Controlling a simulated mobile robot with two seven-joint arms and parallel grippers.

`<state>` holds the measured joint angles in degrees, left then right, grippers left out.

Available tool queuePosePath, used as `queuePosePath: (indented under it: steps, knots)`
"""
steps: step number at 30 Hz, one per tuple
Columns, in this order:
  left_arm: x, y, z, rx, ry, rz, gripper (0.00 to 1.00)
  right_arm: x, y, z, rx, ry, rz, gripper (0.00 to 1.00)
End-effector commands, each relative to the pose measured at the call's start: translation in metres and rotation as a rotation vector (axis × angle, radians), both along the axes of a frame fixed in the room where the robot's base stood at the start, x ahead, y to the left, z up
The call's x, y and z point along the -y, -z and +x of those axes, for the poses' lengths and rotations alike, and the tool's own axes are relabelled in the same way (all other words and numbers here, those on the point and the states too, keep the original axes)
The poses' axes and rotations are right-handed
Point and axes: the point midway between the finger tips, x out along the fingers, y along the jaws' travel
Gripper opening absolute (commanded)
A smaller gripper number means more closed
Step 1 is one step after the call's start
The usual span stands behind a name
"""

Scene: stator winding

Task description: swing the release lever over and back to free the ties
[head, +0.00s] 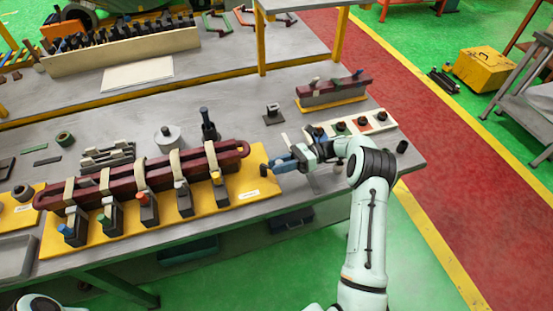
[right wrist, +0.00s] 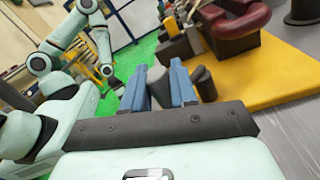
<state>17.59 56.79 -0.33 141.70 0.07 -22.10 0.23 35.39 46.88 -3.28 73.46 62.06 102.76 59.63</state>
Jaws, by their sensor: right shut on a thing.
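The dark red coil (head: 120,182) lies along a yellow base plate (head: 235,196), with pale ties wrapped around it and several dark clamps with coloured tips along its front. My right gripper (head: 277,164) is at the plate's right end. Its blue fingers are shut on a dark grey handle (right wrist: 160,86), which looks like the release lever; the fingers hide part of it. The coil end (right wrist: 238,22) and plate (right wrist: 245,75) also show in the right wrist view. My left arm shows in the right wrist view, its gripper (right wrist: 111,80) too small to read.
A small red coil on a yellow block (head: 332,100) and a tray of knobs (head: 365,122) stand behind my right gripper. A dark bottle (head: 208,125) and a grey round pot (head: 168,138) stand behind the coil. The bench's front edge is close to my right arm.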

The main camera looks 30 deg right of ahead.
Motion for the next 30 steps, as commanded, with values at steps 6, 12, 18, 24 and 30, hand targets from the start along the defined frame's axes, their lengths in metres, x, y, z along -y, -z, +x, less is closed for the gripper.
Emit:
queuePosePath:
  steps: [6, 12, 18, 24, 30]
  knots:
    - [0.000, -0.019, 0.022, 0.025, 0.000, 0.000, 0.43, 0.007, -0.002, 0.007, 0.005, -0.127, -0.001, 0.00]
    - [0.000, -0.023, 0.027, 0.030, 0.000, -0.001, 0.43, 0.009, 0.000, 0.008, 0.002, -0.197, -0.001, 0.00]
    - [0.000, -0.024, 0.029, 0.032, 0.000, 0.000, 0.43, 0.010, 0.000, 0.008, 0.001, -0.225, 0.000, 0.00]
    - [0.000, -0.024, 0.029, 0.032, 0.000, 0.000, 0.43, 0.010, 0.000, 0.008, 0.000, -0.230, 0.000, 0.00]
    - [0.000, -0.024, 0.029, 0.032, 0.000, 0.000, 0.43, 0.010, 0.000, 0.008, 0.000, -0.230, 0.000, 0.33]
